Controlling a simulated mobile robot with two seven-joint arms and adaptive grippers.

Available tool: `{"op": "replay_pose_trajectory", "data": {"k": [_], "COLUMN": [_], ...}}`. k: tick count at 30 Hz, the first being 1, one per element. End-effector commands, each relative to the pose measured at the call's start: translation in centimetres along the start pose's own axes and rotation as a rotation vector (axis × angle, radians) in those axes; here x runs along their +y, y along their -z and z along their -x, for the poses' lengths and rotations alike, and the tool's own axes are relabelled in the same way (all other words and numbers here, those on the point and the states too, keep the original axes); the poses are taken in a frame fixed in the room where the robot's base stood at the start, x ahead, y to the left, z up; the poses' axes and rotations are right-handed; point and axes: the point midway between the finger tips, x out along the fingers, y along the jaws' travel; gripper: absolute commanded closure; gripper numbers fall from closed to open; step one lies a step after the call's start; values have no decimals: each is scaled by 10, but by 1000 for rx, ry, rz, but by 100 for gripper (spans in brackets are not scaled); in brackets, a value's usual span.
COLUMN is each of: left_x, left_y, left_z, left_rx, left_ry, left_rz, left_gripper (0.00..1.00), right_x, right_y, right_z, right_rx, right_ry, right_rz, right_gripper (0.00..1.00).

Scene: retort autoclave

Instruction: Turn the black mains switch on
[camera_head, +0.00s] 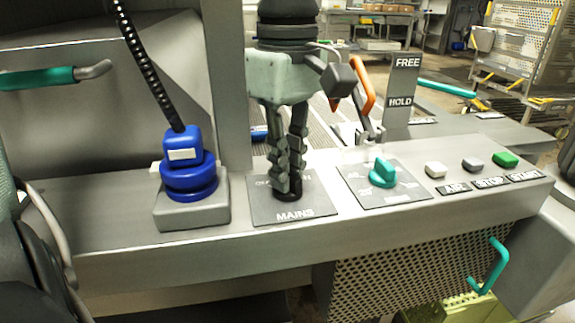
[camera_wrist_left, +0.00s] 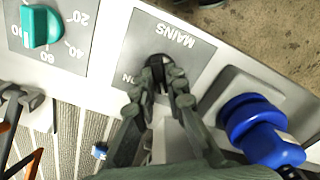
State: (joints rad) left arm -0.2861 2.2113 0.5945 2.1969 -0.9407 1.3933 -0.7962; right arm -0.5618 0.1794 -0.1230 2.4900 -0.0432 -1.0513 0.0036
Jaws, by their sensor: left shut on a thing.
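The black mains switch (camera_head: 292,197) sits on a grey plate marked MAINS (camera_head: 262,214) on the control ledge. My left gripper (camera_head: 287,180) points down over the plate, with its fingers closed around the switch. In the left wrist view the black switch (camera_wrist_left: 158,63) shows between the fingertips of my left gripper (camera_wrist_left: 160,82), and the letters ON show beside it. The fingers hide part of the switch and of the plate's lettering. My right gripper is in neither view.
A blue plug (camera_head: 186,170) with a black cable stands left of the plate. A teal dial (camera_head: 382,174) is to its right, then white, grey and green buttons (camera_head: 505,159). An orange-handled lever (camera_head: 364,88) rises behind the dial, near the FREE/HOLD post (camera_head: 402,85).

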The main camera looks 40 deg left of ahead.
Motion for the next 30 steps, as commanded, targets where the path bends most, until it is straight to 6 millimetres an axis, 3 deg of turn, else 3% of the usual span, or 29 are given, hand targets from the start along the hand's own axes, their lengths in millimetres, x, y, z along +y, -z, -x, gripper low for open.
{"op": "replay_pose_trajectory", "data": {"k": [16, 30], "left_x": [0, 0], "left_y": [0, 0], "left_z": [0, 0], "left_rx": [0, 0], "left_ry": [0, 0], "left_rz": [-503, -950], "left_gripper": [100, 100], "right_x": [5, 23], "right_y": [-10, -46], "right_z": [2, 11], "right_rx": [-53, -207], "right_ry": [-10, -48], "right_rz": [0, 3], "right_gripper": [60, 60]}}
